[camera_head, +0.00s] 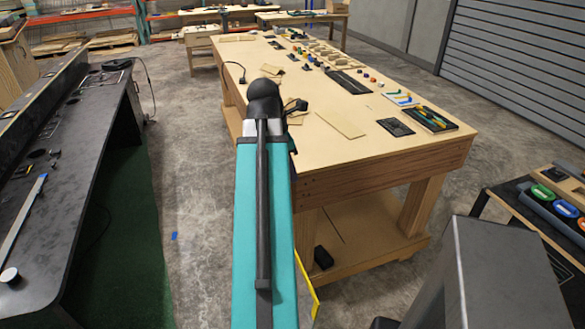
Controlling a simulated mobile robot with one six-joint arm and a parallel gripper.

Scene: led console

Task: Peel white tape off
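A long pale strip (22,222) with a blue end lies along the black console (60,190) at the left. It may be the white tape, but I cannot tell at this size whether it is stuck down or has a lifted end. My teal arm reaches forward up the middle of the view and ends in a dark rounded joint, in front of the wooden table. A small dark part shows beside that joint. My gripper's fingers cannot be made out, and nothing of mine is seen touching the strip.
A long wooden table (345,150) with small parts, dark trays and a loose board stands ahead. A dark grey box-shaped piece (500,275) and a stand with colored round buttons (553,194) are at the right.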

